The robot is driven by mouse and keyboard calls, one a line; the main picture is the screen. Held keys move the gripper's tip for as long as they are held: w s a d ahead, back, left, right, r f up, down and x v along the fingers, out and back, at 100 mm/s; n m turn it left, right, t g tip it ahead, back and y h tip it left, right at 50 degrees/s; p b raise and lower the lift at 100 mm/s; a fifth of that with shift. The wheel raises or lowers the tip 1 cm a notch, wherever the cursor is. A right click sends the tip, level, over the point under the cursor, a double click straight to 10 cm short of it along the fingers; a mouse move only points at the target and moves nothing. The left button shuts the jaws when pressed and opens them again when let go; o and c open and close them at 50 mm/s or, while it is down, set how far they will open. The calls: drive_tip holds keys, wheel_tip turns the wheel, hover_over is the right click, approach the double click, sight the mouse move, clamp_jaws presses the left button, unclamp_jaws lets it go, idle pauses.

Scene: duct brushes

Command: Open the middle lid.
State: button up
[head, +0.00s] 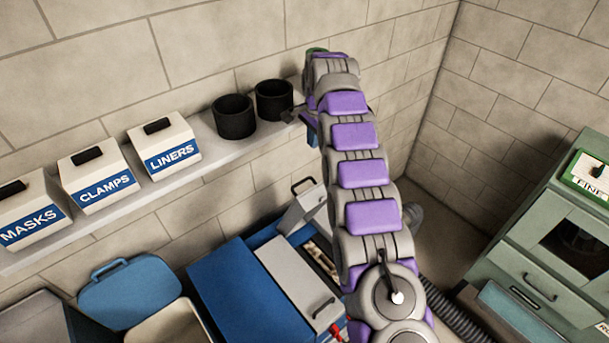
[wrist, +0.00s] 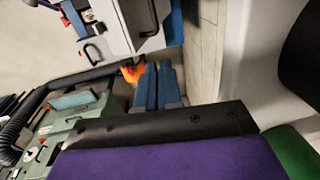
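A blue chest (head: 230,290) stands low by the wall. Its middle lid (head: 290,275) is a pale grey panel lying shut, with a dark handle (head: 323,307) at its front end. To its right, another grey lid (head: 302,210) stands raised, and the compartment (head: 322,262) below it is open with pale items inside. My gripper (head: 298,118) is high up near the shelf's right end, mostly hidden behind my arm and away from the middle lid. The wrist view shows a dark gripper part across the bottom, but not whether the fingers are apart. No held thing is visible.
A wall shelf (head: 140,200) carries boxes marked MASKS (head: 30,215), CLAMPS (head: 100,182) and LINERS (head: 163,148), plus two black cups (head: 234,116). An open bin with a blue lid (head: 130,290) is at lower left. A green cabinet (head: 540,255) and ribbed hose (head: 455,315) are on the right.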

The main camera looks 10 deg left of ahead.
sight(299, 206)
drive_tip(key=shift+t+y, duration=0.6)
drive_tip(key=d+b, duration=0.1)
drive_tip(key=w+d+f, duration=0.1)
drive_tip(key=d, duration=0.1)
drive_tip(key=d+b, duration=0.1)
drive_tip(key=d, duration=0.1)
drive_tip(key=shift+w+f+b, duration=0.35)
drive_tip(key=shift+f, duration=0.05)
clamp_jaws()
drive_tip(key=s+f+t+y+b, duration=0.1)
drive_tip(key=s+f+b, duration=0.1)
drive_tip(key=s, duration=0.1)
drive_tip(key=s+f+t+y+b, duration=0.1)
drive_tip(key=s+f+y+b, duration=0.1)
drive_tip(key=s+b, duration=0.1)
drive_tip(key=s+f+y+b, duration=0.1)
drive_tip(key=s+f+b, duration=0.1)
drive_tip(key=s, duration=0.1)
drive_tip(key=shift+s+a+t, duration=0.1)
drive_tip(key=shift+a+t, duration=0.1)
drive_tip(key=shift+t, duration=0.2)
drive_tip(key=shift+s+a+f+y+b, duration=0.1)
drive_tip(key=shift+s+a+y+b, duration=0.2)
drive_tip(key=shift+a, duration=0.05)
drive_tip(key=b+x, duration=0.1)
drive_tip(key=x, duration=0.8)
drive_tip(key=shift+w+a+f, duration=0.2)
drive_tip(key=shift+f, duration=0.1)
